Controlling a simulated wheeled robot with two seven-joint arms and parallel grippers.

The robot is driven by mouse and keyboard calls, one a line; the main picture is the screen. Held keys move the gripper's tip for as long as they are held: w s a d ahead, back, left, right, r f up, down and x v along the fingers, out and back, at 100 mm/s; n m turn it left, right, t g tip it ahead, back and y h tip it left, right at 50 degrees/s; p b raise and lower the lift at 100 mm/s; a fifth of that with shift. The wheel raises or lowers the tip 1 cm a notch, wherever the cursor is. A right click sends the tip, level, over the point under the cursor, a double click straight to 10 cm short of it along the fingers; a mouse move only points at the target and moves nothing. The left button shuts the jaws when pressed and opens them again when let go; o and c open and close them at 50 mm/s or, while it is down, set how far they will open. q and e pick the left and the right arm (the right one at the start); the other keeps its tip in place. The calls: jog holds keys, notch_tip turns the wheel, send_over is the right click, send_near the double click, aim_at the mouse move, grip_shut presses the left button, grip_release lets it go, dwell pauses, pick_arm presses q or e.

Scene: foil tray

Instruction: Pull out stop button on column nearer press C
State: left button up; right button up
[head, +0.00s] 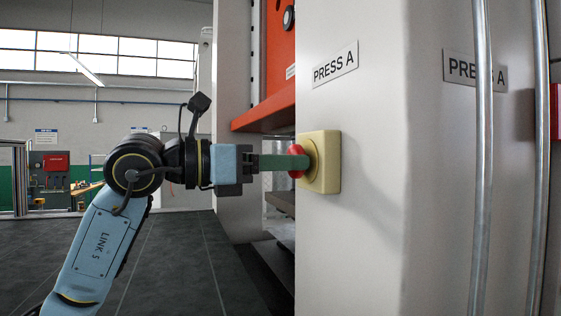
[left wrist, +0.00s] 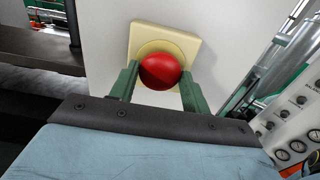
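The red stop button (head: 297,174) sits on a yellow square housing (head: 322,162) on a pale column (head: 365,235). The column carries two PRESS A signs (head: 336,65). My left gripper (head: 285,162) reaches in level from the left, with its green fingers at the button. In the left wrist view, the round red button (left wrist: 160,70) lies between the two fingers (left wrist: 160,82), one on each side, with no clear gap to either. The yellow housing (left wrist: 150,35) shows behind it. My right gripper is in neither view.
Metal pipes (head: 484,150) run up the column at the right. An orange press part (head: 279,50) stands behind the column at the upper left. Dark floor (head: 170,265) lies open at the left. Gauges and knobs (left wrist: 290,140) show at the lower right in the wrist view.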

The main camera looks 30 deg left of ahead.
pick_arm(q)
jog(key=c, duration=0.5)
jog(key=shift+s+a+b, duration=0.35)
jog(key=shift+s+b, duration=0.05)
jog(key=shift+b, duration=0.05)
jog(key=shift+c, duration=0.2)
jog(key=o, duration=1.1)
jog(key=shift+o, duration=1.3)
jog(key=shift+s+a, duration=0.15)
